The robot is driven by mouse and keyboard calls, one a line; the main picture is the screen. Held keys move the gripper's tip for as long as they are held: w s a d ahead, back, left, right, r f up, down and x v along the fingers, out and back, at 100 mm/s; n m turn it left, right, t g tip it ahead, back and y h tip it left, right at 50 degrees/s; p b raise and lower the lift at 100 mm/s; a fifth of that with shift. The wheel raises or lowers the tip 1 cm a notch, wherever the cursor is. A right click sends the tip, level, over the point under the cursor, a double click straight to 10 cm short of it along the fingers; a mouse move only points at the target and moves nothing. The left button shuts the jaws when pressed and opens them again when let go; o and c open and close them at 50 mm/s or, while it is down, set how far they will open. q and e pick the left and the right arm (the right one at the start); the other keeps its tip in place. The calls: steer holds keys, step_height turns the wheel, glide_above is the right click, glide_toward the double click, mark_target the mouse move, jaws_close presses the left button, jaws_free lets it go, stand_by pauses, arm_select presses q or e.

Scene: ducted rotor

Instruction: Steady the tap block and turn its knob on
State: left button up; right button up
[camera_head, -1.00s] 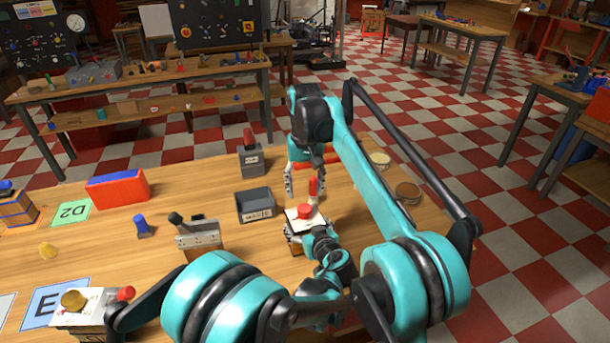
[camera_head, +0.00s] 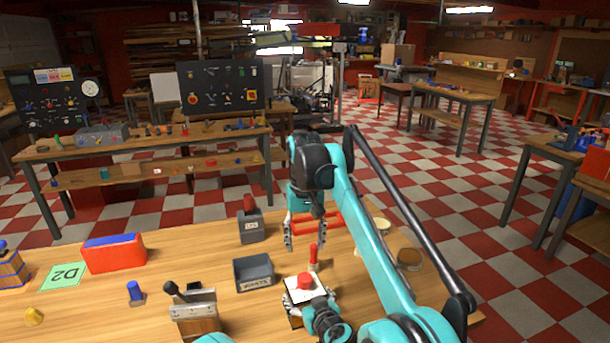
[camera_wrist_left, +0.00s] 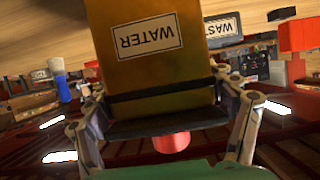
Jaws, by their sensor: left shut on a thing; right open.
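The tap block (camera_head: 292,294) stands near the front edge of the bench, with a pale top and a round red knob (camera_head: 305,281). My left gripper (camera_head: 322,308) is at its near right side, partly hidden by its own arm. In the left wrist view the block (camera_wrist_left: 150,75) is brassy with a WATER label (camera_wrist_left: 147,37), between the two fingers of my left gripper (camera_wrist_left: 168,118), shut on it. A red round part (camera_wrist_left: 172,142) shows below it. My right gripper (camera_head: 304,238) is open and empty, above and behind the knob, apart from it.
An upright red piece (camera_head: 313,260) stands just behind the knob. A dark labelled bin (camera_head: 253,284) and a grey block with a red lever (camera_head: 251,228) are to the left. A lever block (camera_head: 194,311) stands nearer.

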arm_select(q)
steer(key=o, duration=1.3)
